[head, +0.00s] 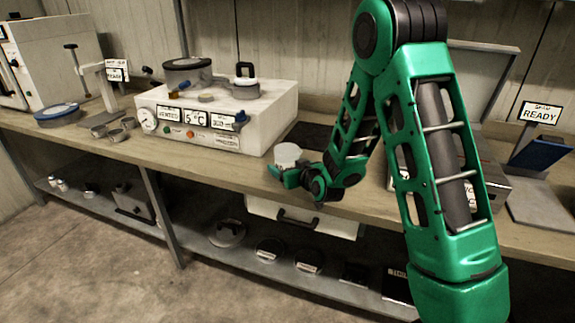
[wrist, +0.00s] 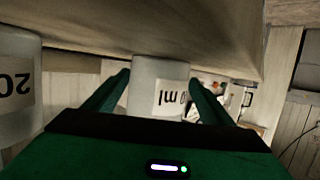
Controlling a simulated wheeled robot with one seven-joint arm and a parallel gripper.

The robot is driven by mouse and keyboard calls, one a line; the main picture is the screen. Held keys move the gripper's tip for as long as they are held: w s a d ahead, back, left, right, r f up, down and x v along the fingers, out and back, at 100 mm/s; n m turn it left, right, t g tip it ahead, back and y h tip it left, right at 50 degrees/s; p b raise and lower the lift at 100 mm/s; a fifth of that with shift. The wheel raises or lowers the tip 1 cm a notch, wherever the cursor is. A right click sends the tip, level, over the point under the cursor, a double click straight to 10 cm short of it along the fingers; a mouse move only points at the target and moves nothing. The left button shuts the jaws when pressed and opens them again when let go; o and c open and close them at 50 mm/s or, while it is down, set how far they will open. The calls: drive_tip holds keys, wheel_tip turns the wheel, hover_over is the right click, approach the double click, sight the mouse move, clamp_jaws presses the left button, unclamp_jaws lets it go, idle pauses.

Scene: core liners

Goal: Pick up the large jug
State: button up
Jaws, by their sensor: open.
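A white cylindrical container (wrist: 160,85) with a label ending in "ml" stands between the two green fingers of my gripper (wrist: 160,78) in the wrist view. The fingers are open on either side of it, with no clear sign of contact. A second white container (wrist: 15,85), labelled "20" and partly cut off, is at the left edge there. In the head view, one white container (head: 288,155) shows at my gripper (head: 290,176) near the bench's front edge; my arm may hide the other. I cannot tell which is the large jug.
A white instrument box (head: 215,118) stands left of my gripper on the wooden bench (head: 245,172). A tilted blue panel by a READY sign (head: 540,112) is at the right. A drawer (head: 300,217) hangs below the bench, above a lower shelf (head: 235,250) with several dark items.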

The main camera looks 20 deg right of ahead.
drive_tip(key=shift+d, duration=0.35)
drive_tip(key=shift+c, duration=0.5)
drive_tip(key=shift+d, duration=0.2)
drive_tip(key=c, duration=0.6)
drive_tip(key=shift+r, duration=0.15)
drive_tip(key=shift+c, duration=0.2)
